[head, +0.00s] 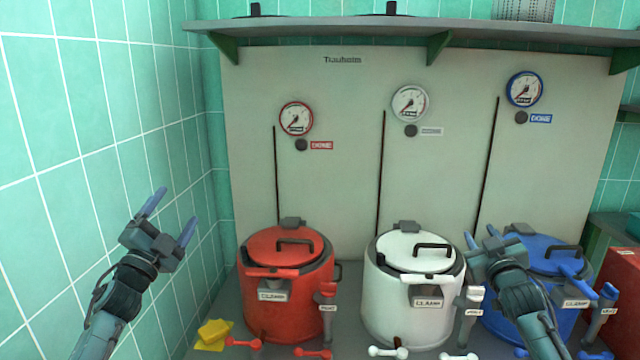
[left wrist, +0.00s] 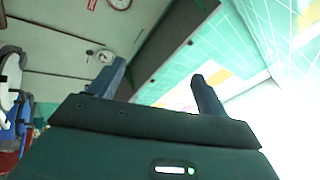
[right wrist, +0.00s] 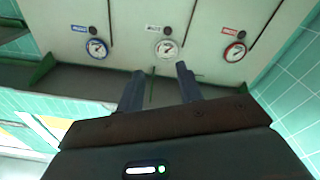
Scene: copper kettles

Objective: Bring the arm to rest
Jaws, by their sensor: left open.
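My left gripper (head: 177,207) is raised at the left, in front of the green tiled wall, with its fingers apart and nothing between them. Its two fingers also show spread in the left wrist view (left wrist: 158,90). My right gripper (head: 480,233) is in front of the gap between the white kettle (head: 385,300) and the blue kettle (head: 530,300), hiding part of the blue one. In the right wrist view (right wrist: 160,85) its fingers stand apart, closer together than the left pair, with nothing between them.
A red kettle (head: 270,310) stands left of the white one; all lids look shut. A yellow cloth (head: 213,335) lies at the left front. Red, white and blue gauges (head: 296,118) hang on the back panel. A shelf (head: 400,32) runs above. A red box (head: 620,285) stands at right.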

